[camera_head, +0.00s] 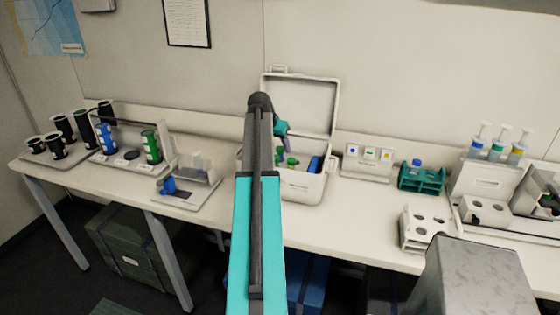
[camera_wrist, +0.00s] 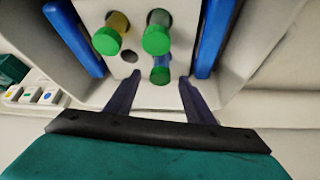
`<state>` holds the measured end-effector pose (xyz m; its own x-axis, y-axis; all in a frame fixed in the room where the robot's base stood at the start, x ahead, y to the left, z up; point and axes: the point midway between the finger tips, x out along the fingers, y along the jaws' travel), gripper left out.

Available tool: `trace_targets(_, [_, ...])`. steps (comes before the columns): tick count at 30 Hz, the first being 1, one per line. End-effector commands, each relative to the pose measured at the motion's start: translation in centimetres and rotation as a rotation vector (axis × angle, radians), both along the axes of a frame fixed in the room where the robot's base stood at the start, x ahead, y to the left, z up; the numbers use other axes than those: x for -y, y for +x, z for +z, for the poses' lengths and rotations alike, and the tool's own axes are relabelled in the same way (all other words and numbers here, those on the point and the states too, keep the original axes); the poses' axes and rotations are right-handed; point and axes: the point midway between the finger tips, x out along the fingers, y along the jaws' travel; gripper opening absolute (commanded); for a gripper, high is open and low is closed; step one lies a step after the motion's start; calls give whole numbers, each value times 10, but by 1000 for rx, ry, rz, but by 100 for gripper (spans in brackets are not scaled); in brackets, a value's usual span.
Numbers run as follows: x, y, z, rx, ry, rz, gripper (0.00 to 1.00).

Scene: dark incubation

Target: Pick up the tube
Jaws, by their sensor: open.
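Several tubes with green caps stand in a white rack inside an open white cooler box (camera_head: 303,186). In the wrist view, one tube (camera_wrist: 156,36) is upper centre, another with a yellowish body (camera_wrist: 107,38) is to its left, and a third with a bluish body (camera_wrist: 160,74) is nearest my gripper. My gripper (camera_wrist: 159,79) is open, its two dark fingers apart on either side of that nearest tube in the picture. Whether they touch it I cannot tell. In the head view, my gripper (camera_head: 286,143) is over the box, partly hidden by my arm.
Blue packs (camera_wrist: 77,36) line the box sides. The raised lid (camera_head: 303,104) stands behind. A teal rack (camera_head: 421,179) and a white holed rack (camera_head: 424,229) are to the right. A small stand (camera_head: 187,190) is to the left. An empty hole (camera_wrist: 129,57) shows in the tube rack.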

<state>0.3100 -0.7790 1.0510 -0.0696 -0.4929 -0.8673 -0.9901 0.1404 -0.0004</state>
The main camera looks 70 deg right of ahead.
Motion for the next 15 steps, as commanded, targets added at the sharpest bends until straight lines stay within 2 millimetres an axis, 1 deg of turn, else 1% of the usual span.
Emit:
trace_targets(7, [11, -1, -20, -1, 2, 0, 49])
trace_targets(15, [15, -1, -29, 0, 0, 1, 49])
